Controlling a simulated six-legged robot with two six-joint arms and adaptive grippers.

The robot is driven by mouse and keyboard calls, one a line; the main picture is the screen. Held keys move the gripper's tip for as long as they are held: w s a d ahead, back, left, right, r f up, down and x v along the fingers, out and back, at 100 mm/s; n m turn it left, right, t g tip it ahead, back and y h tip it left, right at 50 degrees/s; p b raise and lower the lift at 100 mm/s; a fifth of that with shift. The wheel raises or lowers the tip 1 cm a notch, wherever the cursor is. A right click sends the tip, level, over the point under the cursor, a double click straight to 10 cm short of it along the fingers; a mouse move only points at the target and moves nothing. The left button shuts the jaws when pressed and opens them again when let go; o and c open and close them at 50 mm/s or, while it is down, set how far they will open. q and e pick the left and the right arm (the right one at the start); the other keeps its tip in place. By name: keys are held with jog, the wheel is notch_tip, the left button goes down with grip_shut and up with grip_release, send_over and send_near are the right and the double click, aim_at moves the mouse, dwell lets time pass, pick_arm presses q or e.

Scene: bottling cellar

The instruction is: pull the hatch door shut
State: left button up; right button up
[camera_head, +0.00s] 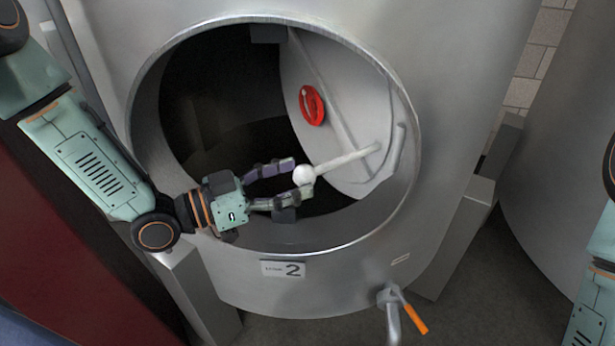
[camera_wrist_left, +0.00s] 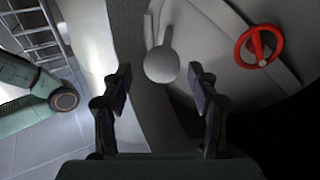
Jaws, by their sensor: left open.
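The hatch door (camera_head: 350,105) is a grey disc standing swung inward inside the round opening of the steel tank. It carries a red handwheel (camera_head: 311,105) and a pale rod handle (camera_head: 343,159) with a white ball knob (camera_head: 303,175) at its end. My left gripper (camera_head: 299,176) is open at the knob, its fingers on either side of it in the head view. In the left wrist view the knob (camera_wrist_left: 162,64) appears ahead of and between the open fingers (camera_wrist_left: 160,88); I cannot tell whether they touch it. The right gripper is out of view.
The opening's metal rim (camera_head: 408,205) surrounds my left gripper and the door. Below it are a plate marked 2 (camera_head: 283,269) and a tap with an orange lever (camera_head: 413,314). A ladder (camera_wrist_left: 36,30) shows in the left wrist view. Another tank (camera_head: 560,150) stands at right.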

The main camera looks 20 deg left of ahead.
pick_arm(q)
jog(key=shift+w+d+f+b, duration=0.1)
jog(key=shift+w+d+b, duration=0.3)
jog(key=shift+w, duration=0.35)
jog(key=shift+w+d, duration=0.4)
jog(key=shift+d, duration=0.35)
jog(key=shift+a, duration=0.1)
jog(key=shift+a, duration=0.15)
jog(key=shift+c, duration=0.4)
jog(key=shift+d, duration=0.2)
jog(key=c, duration=0.4)
grip_shut()
